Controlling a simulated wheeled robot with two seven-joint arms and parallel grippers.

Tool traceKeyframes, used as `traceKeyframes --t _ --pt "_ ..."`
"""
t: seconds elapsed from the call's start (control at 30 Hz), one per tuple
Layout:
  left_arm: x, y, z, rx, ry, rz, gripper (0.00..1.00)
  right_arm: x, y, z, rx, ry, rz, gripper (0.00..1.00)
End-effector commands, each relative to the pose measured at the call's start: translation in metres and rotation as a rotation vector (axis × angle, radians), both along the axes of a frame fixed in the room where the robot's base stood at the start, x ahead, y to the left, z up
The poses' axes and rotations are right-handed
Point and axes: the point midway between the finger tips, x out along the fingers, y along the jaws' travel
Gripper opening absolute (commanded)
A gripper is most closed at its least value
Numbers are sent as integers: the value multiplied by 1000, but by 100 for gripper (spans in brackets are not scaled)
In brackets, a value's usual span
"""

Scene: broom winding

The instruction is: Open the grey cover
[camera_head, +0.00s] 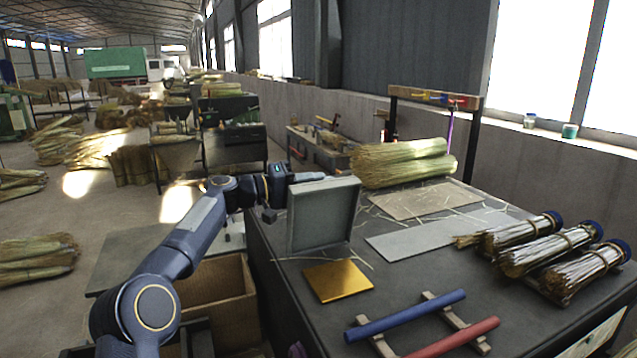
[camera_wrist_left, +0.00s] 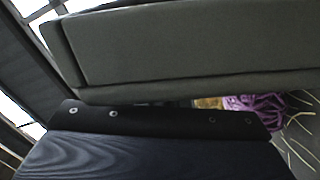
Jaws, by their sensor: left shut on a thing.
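The grey cover (camera_head: 323,214) stands roughly upright on the dark worktable, its broad recessed face toward me. My left gripper (camera_head: 306,178) reaches in from the left to its top edge and is shut on it. The cover fills the upper part of the left wrist view (camera_wrist_left: 190,48), with a dark gripper part (camera_wrist_left: 160,119) close below it. The exact contact of the fingertips is hidden. A gold square plate (camera_head: 338,281) lies flat in front of the cover. My right gripper is not in view.
Blue (camera_head: 405,315) and red rods (camera_head: 455,338) rest on wooden supports at the front. Several straw bundles (camera_head: 545,245) lie at right, and a larger one (camera_head: 405,162) behind. A light grey sheet (camera_head: 440,233) lies mid-table. A cardboard box (camera_head: 215,300) stands left of the table.

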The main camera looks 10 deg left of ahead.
Motion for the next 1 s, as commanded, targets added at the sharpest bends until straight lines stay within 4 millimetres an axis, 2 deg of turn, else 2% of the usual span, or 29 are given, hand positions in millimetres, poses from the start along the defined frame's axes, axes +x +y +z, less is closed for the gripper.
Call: traceKeyframes --t 0.33,0.9,0.93,1.0 --pt "18 12 -6 -63 96 3 0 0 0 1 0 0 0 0" --pt "21 14 -8 -73 117 3 0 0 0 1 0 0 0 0" --pt "21 14 -8 -73 118 2 17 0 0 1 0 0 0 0" --pt "21 14 -8 -73 117 2 26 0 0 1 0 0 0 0"
